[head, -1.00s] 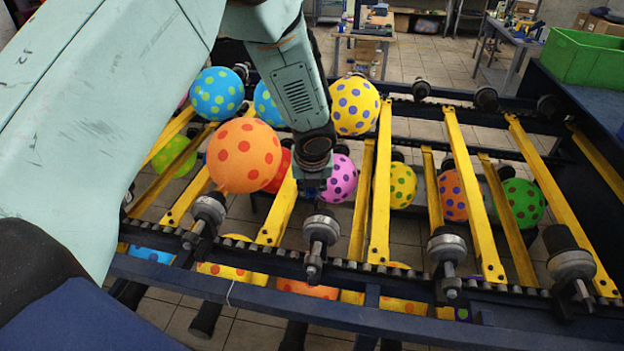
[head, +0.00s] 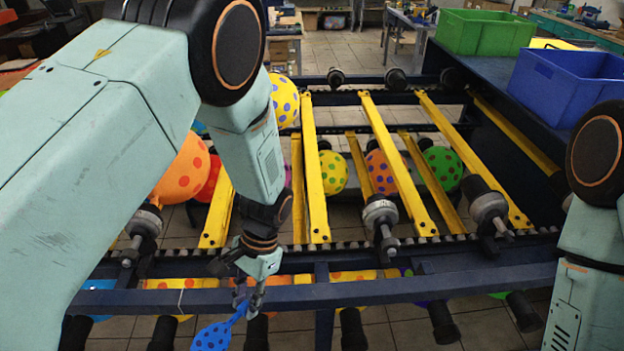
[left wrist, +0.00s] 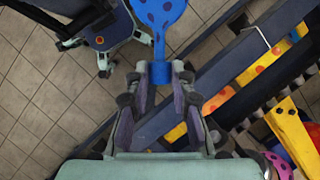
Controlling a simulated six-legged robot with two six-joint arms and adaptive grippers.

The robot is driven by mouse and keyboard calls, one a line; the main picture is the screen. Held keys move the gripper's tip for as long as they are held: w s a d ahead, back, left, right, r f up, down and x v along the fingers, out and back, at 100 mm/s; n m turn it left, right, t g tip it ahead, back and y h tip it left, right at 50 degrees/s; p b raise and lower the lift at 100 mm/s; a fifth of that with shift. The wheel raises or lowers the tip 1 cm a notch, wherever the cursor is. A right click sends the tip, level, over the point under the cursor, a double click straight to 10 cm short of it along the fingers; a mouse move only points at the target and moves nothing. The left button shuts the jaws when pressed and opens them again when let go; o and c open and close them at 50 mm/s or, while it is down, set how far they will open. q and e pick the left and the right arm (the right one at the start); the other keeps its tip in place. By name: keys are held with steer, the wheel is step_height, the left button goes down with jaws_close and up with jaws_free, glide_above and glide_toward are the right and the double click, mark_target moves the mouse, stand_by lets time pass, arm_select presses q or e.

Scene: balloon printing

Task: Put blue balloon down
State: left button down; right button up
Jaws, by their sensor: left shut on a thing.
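My left gripper (head: 257,296) is shut on the neck of a small, limp blue balloon with dark spots (head: 211,337). It holds the balloon in front of the near edge of the conveyor frame, at the bottom of the head view. In the left wrist view the left gripper (left wrist: 160,73) grips the balloon's neck, and the blue balloon (left wrist: 157,14) extends past the fingertips, cut by the top edge. My right arm stands at the right of the head view; its gripper is out of frame.
The yellow-barred rack (head: 397,187) holds several inflated spotted balloons, including an orange one (head: 183,172), a yellow one (head: 332,172) and a green one (head: 443,169). A blue bin (head: 572,91) and a green bin (head: 484,33) stand on the right-hand table. Floor shows below the near rail.

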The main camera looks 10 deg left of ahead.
arm_select(q)
steer(key=s+d+f+n+h+b, duration=0.1)
steer(key=s+f+n+b, duration=0.1)
steer(key=f+b, duration=0.9)
steer(key=s+f+n+h+b, duration=0.1)
steer(key=s+f+n+b, duration=0.1)
steer(key=f+b, duration=0.9)
step_height(320, 180, down, 3)
steer(key=shift+d+r+n+g, duration=0.1)
steer(key=shift+d+n+g, duration=0.25)
steer(key=shift+n, duration=0.35)
